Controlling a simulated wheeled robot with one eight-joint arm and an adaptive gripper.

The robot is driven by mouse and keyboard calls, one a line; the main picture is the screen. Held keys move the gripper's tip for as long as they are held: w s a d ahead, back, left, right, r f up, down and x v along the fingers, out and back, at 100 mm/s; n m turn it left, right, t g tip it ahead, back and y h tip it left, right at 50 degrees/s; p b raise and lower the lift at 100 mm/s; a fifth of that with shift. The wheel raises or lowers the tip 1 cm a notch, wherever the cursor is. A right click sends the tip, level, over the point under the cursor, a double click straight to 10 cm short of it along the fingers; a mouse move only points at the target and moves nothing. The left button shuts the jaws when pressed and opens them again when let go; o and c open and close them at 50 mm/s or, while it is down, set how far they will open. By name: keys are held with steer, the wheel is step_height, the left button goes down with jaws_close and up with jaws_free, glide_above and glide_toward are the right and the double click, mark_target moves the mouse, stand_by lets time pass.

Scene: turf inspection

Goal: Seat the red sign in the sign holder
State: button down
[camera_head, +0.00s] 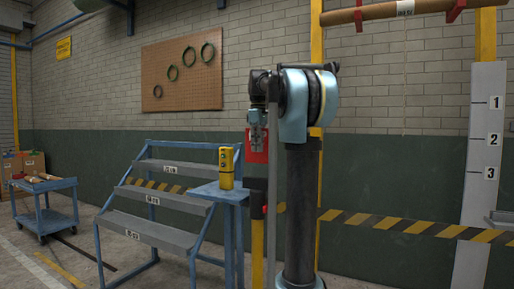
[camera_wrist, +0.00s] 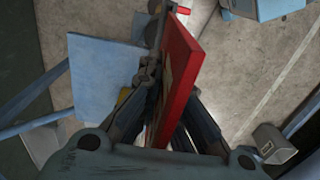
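The red sign (camera_head: 257,156) is a flat red plate hanging under my gripper (camera_head: 257,140) in the head view. In the wrist view the red sign (camera_wrist: 181,72) stands edge-on between the fingers of my gripper (camera_wrist: 168,95), which is shut on it. A grey metal fitting (camera_wrist: 148,70) shows beside the sign.
A blue stand (camera_head: 222,192) with a yellow box (camera_head: 226,167) on it is close left of the post. Blue steps (camera_head: 155,200) stand farther left, and a blue cart (camera_head: 45,205) at far left. A striped barrier (camera_head: 420,228) runs along the right wall.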

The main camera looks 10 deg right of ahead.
mark_target(258, 157)
steer(key=shift+f, duration=2.6)
steer(key=shift+s, duration=0.1)
steer(key=shift+f, duration=2.45)
steer(key=c, duration=1.7)
jaws_free()
step_height(258, 157, up, 12)
steer(key=shift+f, duration=0.1)
